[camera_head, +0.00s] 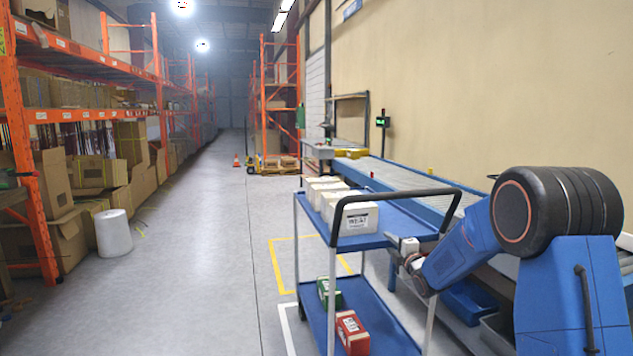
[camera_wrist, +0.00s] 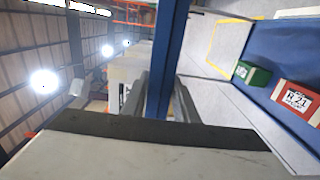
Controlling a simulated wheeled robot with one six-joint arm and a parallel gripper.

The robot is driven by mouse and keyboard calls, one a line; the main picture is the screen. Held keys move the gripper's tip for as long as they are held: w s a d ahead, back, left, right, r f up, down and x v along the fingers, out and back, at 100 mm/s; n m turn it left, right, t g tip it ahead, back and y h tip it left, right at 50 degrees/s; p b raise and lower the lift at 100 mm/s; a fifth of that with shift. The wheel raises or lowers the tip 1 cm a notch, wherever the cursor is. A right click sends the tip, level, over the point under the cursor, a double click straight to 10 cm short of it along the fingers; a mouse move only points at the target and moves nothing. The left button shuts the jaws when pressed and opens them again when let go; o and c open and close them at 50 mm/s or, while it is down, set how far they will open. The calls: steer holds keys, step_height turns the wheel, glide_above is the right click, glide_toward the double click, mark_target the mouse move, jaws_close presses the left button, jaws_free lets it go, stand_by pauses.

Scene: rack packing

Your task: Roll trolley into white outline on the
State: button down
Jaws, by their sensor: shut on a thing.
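The trolley (camera_head: 401,220) stands in front of me, with blue shelves, pale posts and a black handle (camera_head: 395,194). My gripper (camera_head: 400,244) is at the near right side of its top shelf. In the wrist view, my gripper (camera_wrist: 160,103) is shut on a blue edge of the trolley (camera_wrist: 167,55), which runs between the two fingers. A white floor line (camera_head: 287,330) shows just left of the trolley's lower shelf; the rest of that outline is hidden or out of frame. A yellow outline (camera_head: 275,266) lies on the floor beyond.
White boxes (camera_head: 355,218) stand on the top shelf; a green box (camera_head: 325,291) and a red box (camera_head: 352,334) are on the lower one. A conveyor (camera_head: 413,182) runs along the right. A white roll (camera_head: 114,232) stands by the left racks. The aisle is clear.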

steer(key=c, duration=1.4)
jaws_free()
steer(key=shift+r, duration=0.15)
steer(key=shift+o, duration=0.2)
steer(key=shift+s, duration=0.1)
steer(key=s+d+r+m+g+h, duration=0.1)
steer(key=s+d+m+g+h, duration=0.2)
steer(key=s, duration=0.8)
steer(key=s+d+r+m+g+h, duration=0.1)
steer(key=s+d+m, duration=0.35)
steer(key=s, duration=0.55)
steer(key=s+d+r+m+g+h, duration=0.1)
steer(key=s+d+m+g+h, duration=0.2)
steer(key=s, duration=0.8)
steer(key=s+f+m+g, duration=0.1)
steer(key=s+m, duration=0.2)
steer(key=s, duration=0.7)
steer(key=s+f+m+g+y, duration=0.1)
steer(key=s+m, duration=0.3)
steer(key=s, duration=0.7)
steer(key=s+a+f+m+g, duration=0.1)
steer(key=s+f+m+g, duration=0.2)
steer(key=s, duration=0.8)
steer(key=shift+s+m, duration=0.2)
steer(key=shift+m, duration=0.35)
